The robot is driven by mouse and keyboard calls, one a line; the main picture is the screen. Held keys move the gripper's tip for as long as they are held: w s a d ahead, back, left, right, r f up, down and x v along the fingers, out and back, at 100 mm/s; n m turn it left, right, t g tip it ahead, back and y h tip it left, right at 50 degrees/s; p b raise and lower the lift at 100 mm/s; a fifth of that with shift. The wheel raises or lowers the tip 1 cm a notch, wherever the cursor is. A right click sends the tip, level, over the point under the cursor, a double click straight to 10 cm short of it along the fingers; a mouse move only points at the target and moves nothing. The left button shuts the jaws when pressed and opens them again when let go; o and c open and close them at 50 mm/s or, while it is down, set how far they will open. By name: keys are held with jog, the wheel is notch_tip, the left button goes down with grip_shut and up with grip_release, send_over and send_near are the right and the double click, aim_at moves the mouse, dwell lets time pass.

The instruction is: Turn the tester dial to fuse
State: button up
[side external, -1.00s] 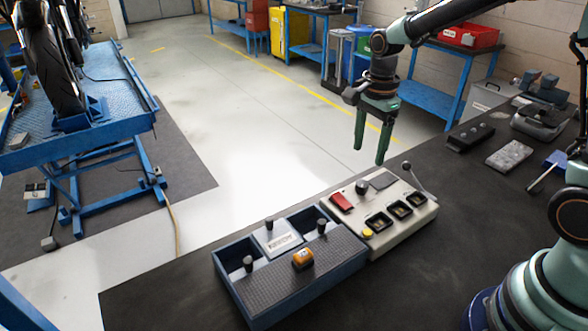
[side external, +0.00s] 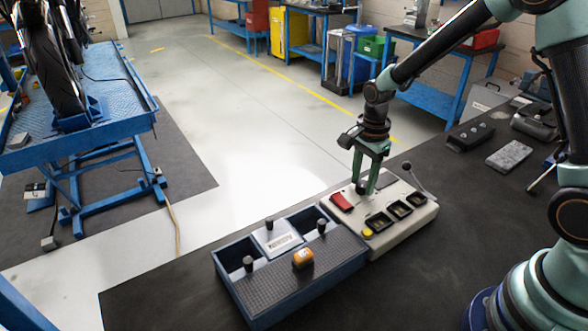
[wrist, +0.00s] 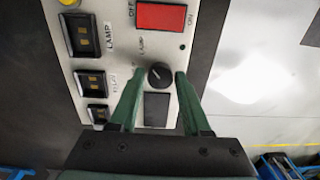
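The tester (side external: 415,219) is a pale box on the dark bench. Its dial (wrist: 160,75) is a round black knob with a light pointer line, seen in the wrist view between a red switch and a dark rectangular panel. The line looks slanted; its exact setting is hard to read. A label reading LAMP is near the dial; a fuse mark cannot be made out, and the fingers cover part of the panel. My gripper (wrist: 160,77) is open, with one green fingertip on each side of the dial. In the side view my gripper (side external: 364,186) points down over the tester.
The red switch (wrist: 162,16) has OFF and ON marks. Several dark sockets (wrist: 90,82) line the tester's other side. A blue tray (side external: 240,290) with black knobs and an orange piece (side external: 303,258) adjoins the tester. A lever (side external: 412,176) rises at its far corner.

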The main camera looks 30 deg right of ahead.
grip_shut()
jog(key=shift+n, duration=0.3)
jog(key=n, duration=0.3)
jog(key=shift+n, duration=0.4)
jog(key=n, duration=0.3)
jog(key=shift+r+n, duration=0.1)
jog(key=shift+n, duration=0.2)
jog(key=n, duration=1.1)
jog(key=shift+d+n, duration=0.1)
jog(key=shift+n, duration=0.2)
